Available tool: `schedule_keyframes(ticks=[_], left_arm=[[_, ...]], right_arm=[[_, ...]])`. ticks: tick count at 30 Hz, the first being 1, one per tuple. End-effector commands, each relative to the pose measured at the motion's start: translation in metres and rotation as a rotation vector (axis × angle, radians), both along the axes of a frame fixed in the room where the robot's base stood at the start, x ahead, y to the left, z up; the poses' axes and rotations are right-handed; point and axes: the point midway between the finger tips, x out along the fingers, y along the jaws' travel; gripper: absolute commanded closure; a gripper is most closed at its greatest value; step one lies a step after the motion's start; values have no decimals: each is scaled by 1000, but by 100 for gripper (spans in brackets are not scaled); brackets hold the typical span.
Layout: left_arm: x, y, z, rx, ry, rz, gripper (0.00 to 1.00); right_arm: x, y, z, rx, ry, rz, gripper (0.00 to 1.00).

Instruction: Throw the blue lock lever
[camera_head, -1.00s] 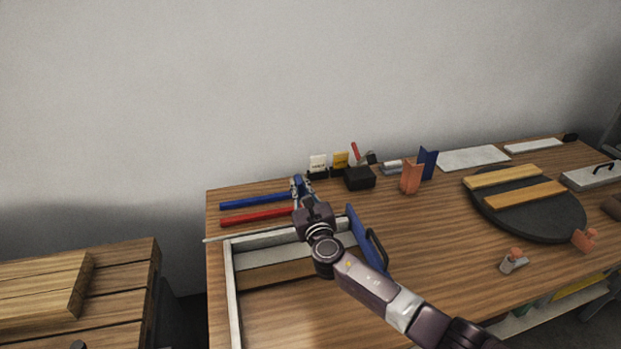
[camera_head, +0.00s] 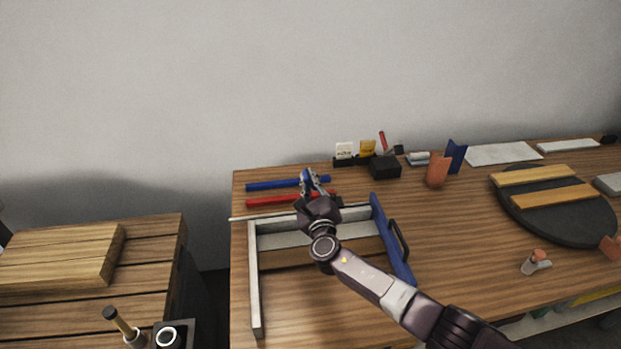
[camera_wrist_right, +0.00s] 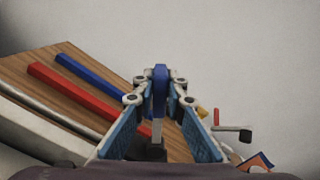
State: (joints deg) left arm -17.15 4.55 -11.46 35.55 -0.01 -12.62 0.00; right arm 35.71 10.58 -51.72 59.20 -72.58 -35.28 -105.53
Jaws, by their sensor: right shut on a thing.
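My right gripper (camera_head: 311,182) is above the back left of the wooden table, beside the blue bar and red bar. In the right wrist view the right gripper (camera_wrist_right: 160,95) is shut on the upright blue lock lever (camera_wrist_right: 160,78), its two blue-padded fingers on either side of the handle. A pale metal shank (camera_wrist_right: 157,131) runs down from the handle; its lower end is partly hidden by the gripper. In the head view only a bit of blue lever (camera_head: 307,177) shows between the fingers. My left gripper is not in view.
A blue bar (camera_head: 270,185) and red bar (camera_head: 268,201) lie left of the gripper. A pale frame (camera_head: 254,290) with a blue handled side (camera_head: 394,245) lies below my arm. A black box (camera_head: 385,167) and dark turntable (camera_head: 560,225) are to the right.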

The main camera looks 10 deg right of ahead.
Motion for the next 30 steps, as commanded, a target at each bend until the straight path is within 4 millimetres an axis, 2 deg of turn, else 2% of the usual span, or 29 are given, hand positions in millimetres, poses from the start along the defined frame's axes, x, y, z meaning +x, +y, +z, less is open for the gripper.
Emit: schedule_keyframes(ticks=[8, 9, 13, 23, 30], left_arm=[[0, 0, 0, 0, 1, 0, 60], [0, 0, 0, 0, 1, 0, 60], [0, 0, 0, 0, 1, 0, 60], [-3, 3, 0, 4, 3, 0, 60], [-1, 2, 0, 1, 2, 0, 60]], right_arm=[[-1, 1, -3, -7, 3, 3, 100], [-1, 1, -3, -6, 4, 3, 85], [-1, 1, -2, -5, 3, 3, 71], [-2, 0, -2, -3, 2, 1, 71], [-23, -1, -2, -1, 3, 2, 71]])
